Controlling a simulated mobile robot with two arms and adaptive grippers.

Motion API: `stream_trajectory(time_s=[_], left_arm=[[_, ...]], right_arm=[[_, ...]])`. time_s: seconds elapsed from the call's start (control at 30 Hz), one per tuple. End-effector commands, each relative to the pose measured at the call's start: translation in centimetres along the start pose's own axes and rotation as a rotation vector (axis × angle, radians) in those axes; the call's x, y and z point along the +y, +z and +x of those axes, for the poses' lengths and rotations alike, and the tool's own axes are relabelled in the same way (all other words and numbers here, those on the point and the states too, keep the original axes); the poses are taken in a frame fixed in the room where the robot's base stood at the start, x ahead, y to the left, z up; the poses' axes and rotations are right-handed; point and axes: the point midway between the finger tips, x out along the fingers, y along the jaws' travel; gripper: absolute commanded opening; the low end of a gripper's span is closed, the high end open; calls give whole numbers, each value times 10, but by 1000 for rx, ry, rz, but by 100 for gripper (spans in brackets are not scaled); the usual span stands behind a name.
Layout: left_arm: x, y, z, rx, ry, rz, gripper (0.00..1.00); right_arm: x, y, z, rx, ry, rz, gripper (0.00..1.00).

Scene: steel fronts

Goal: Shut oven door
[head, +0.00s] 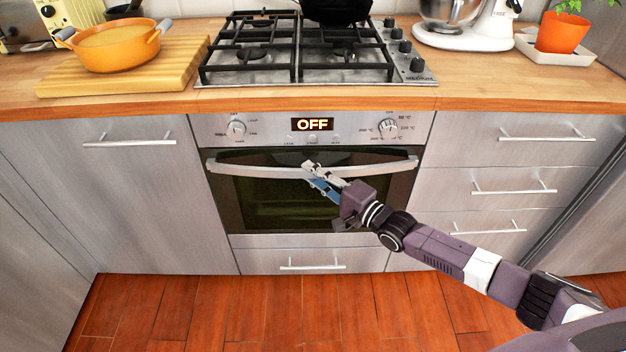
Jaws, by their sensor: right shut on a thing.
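The oven door (260,205) has a dark glass window and a steel frame, below the control panel. It looks upright and about flush with the cabinet fronts; I cannot tell whether a small gap remains at its top edge. A long steel handle (250,168) runs across its upper part. My right gripper (312,172) reaches in from the lower right and is shut on the handle near its middle. The fingers and wrist hide part of the handle and glass. My left gripper is not in view.
The control panel (355,127) reads OFF. Steel drawers (485,185) stand to the right, and a cabinet front (125,200) to the left. The gas hob (300,70), an orange pot (115,48) and a white mixer (470,35) are on the counter. The wooden floor (220,310) in front is clear.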

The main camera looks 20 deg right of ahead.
Motion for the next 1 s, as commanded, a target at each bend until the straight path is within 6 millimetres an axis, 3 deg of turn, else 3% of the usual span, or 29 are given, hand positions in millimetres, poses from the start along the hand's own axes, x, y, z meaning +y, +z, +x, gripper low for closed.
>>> stream_trajectory(time_s=[0.13, 0.17, 0.3, 0.67, 0.83, 1.0], left_arm=[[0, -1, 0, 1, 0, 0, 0], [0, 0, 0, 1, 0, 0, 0], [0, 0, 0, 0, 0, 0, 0], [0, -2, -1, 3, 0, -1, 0], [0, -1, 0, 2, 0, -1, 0], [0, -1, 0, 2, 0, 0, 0]], right_arm=[[2, 1, -1, -1, 2, -1, 0], [2, 1, -1, -1, 2, -1, 20], [2, 1, -1, -1, 2, -1, 36], [2, 1, -4, -1, 1, -1, 36], [3, 1, -24, 0, 4, 0, 36], [3, 1, -56, -2, 5, 0, 36]])
